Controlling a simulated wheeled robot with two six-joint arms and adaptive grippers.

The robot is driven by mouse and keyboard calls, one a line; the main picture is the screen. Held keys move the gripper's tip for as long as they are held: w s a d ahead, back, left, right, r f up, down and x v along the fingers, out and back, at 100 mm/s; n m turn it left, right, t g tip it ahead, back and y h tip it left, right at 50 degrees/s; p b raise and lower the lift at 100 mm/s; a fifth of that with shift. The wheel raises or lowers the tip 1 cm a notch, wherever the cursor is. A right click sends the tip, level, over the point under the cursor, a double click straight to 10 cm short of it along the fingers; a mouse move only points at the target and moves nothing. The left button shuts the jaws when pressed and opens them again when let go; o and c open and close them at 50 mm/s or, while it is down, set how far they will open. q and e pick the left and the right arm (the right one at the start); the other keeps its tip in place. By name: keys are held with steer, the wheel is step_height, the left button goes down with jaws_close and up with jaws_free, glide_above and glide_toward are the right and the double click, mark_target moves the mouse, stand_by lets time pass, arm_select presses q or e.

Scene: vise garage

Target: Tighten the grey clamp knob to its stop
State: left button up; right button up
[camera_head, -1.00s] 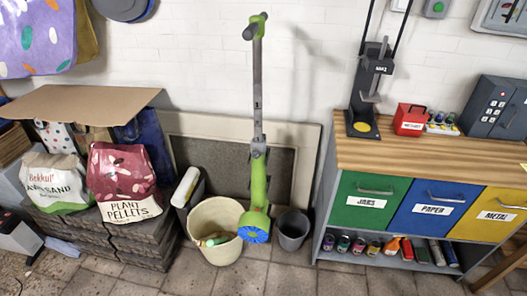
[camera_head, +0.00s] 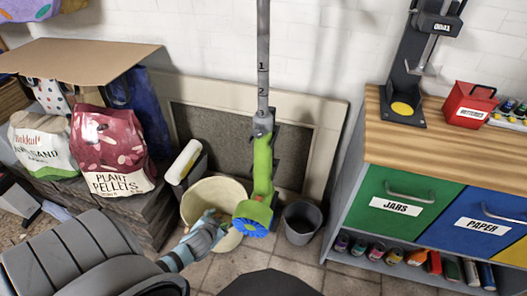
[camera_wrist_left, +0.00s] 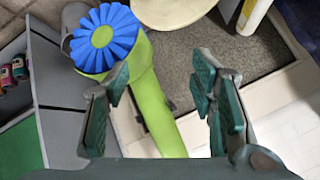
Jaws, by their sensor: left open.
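A green trimmer-like tool (camera_head: 262,165) with a blue ribbed wheel (camera_head: 253,219) stands by the wall. Its grey pole (camera_head: 263,45) shows marks 1, 2 and 3. A grey clamp piece (camera_head: 263,124) sits where pole and green body meet; I cannot make out its knob clearly. My left gripper (camera_head: 208,234) is low, in front of the bucket and left of the wheel. In the left wrist view its fingers (camera_wrist_left: 160,78) are open and empty, with the green body (camera_wrist_left: 158,108) and blue wheel (camera_wrist_left: 103,38) beyond them. My right gripper is not in view.
A cream bucket (camera_head: 232,190) and a grey bin (camera_head: 302,222) flank the wheel. A framed panel (camera_head: 325,145) leans behind. Bags, including Plant Pellets (camera_head: 110,150), stand left on pavers. A cabinet with a green drawer (camera_head: 385,200) stands right.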

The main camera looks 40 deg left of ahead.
arm_select(q)
steer(key=w+r+t+y+b, duration=0.1)
steer(key=w+r+t+b, duration=0.2)
steer(key=w+r+b, duration=0.3)
steer(key=t+b, duration=0.6)
glide_toward(257, 135)
steer(key=b+x, duration=0.2)
steer(key=x, duration=0.6)
steer(key=shift+w+a, duration=0.1)
steer(key=shift+w, duration=0.3)
steer(key=shift+w+a, duration=0.1)
steer(key=shift+w, duration=0.2)
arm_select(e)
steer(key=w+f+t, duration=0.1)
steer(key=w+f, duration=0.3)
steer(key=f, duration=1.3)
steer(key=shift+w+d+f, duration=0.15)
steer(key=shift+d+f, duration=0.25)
